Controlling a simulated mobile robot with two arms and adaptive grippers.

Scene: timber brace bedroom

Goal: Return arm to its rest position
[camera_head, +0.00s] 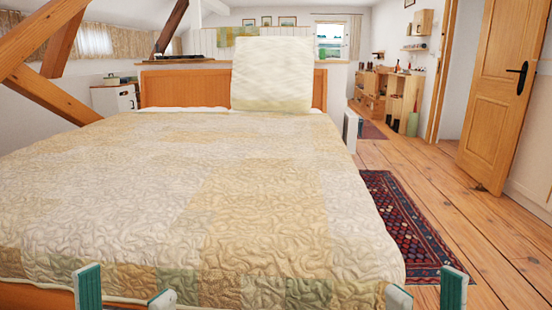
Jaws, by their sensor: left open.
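My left gripper (125,294) shows at the bottom left, in front of the foot of the bed. Its two green and white fingertips stand apart with nothing between them. My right gripper (426,293) shows at the bottom right, by the bed's near right corner. Its fingertips are also apart and empty. Only the fingertips show; the rest of both arms is outside the picture.
A bed with a patchwork quilt (200,190) fills the middle. A cream pillow (272,75) stands upright against the wooden headboard (185,87). Timber braces (45,35) rise at the left. A patterned rug (410,225) lies right of the bed. Wooden floor (470,225) is clear toward the door (497,90).

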